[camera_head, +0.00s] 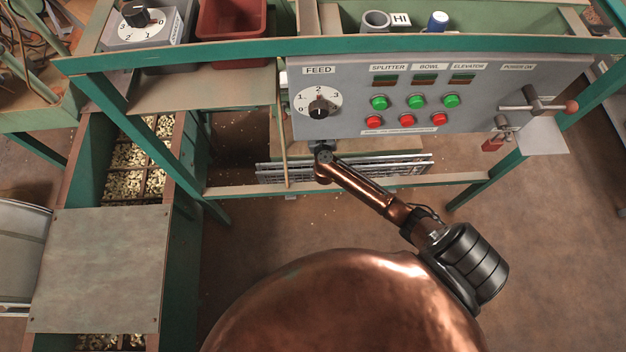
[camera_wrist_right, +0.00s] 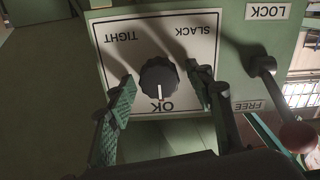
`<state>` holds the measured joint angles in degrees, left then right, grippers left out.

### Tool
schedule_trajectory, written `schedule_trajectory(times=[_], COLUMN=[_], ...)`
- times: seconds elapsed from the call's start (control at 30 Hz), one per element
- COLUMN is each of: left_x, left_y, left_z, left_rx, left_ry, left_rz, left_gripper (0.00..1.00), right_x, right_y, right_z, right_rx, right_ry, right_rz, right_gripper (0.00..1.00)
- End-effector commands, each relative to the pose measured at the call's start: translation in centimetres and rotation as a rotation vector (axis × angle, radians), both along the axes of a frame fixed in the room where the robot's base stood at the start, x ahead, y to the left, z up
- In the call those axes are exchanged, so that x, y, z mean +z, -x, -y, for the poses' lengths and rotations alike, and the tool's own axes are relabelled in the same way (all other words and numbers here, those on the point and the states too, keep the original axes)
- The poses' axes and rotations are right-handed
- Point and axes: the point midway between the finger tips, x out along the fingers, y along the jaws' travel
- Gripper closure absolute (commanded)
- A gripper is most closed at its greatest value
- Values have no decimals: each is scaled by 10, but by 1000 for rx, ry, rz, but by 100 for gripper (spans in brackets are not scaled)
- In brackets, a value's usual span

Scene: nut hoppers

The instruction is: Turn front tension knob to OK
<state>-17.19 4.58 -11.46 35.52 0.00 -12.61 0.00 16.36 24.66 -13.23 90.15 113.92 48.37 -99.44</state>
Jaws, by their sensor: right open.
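The front tension knob (camera_wrist_right: 159,79) is black and round on a white plate (camera_wrist_right: 121,60) marked TIGHT, SLACK and OK. The lettering is upside down in the right wrist view. The knob's pale mark appears to point down toward OK. My right gripper (camera_wrist_right: 160,84) is open, with one finger on each side of the knob and a gap to each. In the head view my right arm reaches in under the grey panel, and its gripper and the tension knob are hidden there. My left gripper is in neither view.
A lever with a reddish ball end (camera_wrist_right: 298,136) stands right of the plate, between LOCK and FREE labels. In the head view the grey panel (camera_head: 460,80) carries a FEED knob (camera_head: 319,108) and green and red buttons. The green frame (camera_head: 143,138) borders the reach.

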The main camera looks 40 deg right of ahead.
Motion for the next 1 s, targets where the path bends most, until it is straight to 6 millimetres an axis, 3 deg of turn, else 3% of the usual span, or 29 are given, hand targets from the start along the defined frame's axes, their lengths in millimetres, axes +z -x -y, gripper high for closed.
schedule_trajectory(times=[0.03,0.3,0.47,0.77,1.0], left_x=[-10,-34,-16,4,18], left_y=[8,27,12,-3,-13], left_z=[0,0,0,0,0], left_rx=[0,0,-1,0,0], left_ry=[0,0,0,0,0], left_rz=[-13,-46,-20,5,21], left_gripper=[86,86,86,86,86], right_x=[-8,-7,6,5,23], right_y=[0,0,22,68,72], right_z=[0,-1,-14,-42,-75], right_rx=[2,3,0,0,213], right_ry=[13,67,64,62,58], right_rz=[-10,-44,-38,-38,77], right_gripper=[52,52,52,52,52])
